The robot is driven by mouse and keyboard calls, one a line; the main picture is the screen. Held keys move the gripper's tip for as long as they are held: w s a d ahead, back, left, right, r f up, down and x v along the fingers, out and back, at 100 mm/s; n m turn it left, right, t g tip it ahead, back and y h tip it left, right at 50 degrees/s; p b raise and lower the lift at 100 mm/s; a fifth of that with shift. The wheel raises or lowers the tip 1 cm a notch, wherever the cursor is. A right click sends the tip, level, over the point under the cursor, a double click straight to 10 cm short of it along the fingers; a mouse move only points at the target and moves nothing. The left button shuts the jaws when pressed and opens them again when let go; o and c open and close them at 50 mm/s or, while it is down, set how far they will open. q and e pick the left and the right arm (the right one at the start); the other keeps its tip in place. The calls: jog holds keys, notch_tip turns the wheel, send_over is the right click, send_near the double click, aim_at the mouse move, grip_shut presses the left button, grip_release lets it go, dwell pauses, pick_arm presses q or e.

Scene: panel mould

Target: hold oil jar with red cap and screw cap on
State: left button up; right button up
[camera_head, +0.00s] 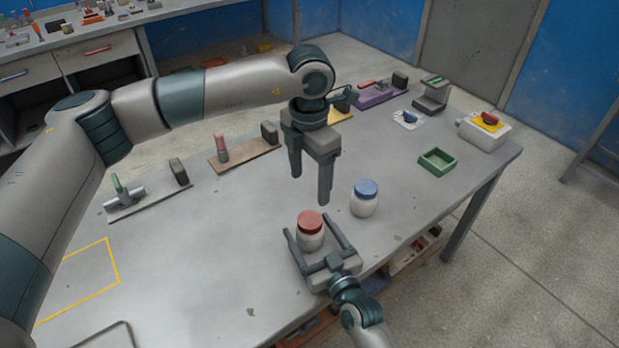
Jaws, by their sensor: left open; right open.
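The oil jar (312,240) is white and stands upright near the front edge of the table. Its red cap (310,220) sits on top; I cannot tell how tightly. My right gripper (315,226) is open, with one finger on each side of the jar; I cannot tell whether they touch it. My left gripper (310,192) is open and empty. It points down above the table, behind the red-capped jar in the picture. A second white jar with a blue cap (366,190) stands to the right of both.
The table (210,270) carries a green tray (438,161), a white box with a red and yellow top (484,130), a purple fixture (378,95), a brown board (243,150) and a clamp fixture (146,196). A yellow outline (112,262) marks bare table at the left.

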jog(key=b+v, duration=0.3)
jog(key=v, duration=1.4)
jog(key=shift+d, duration=0.15)
jog(key=shift+s, duration=0.15)
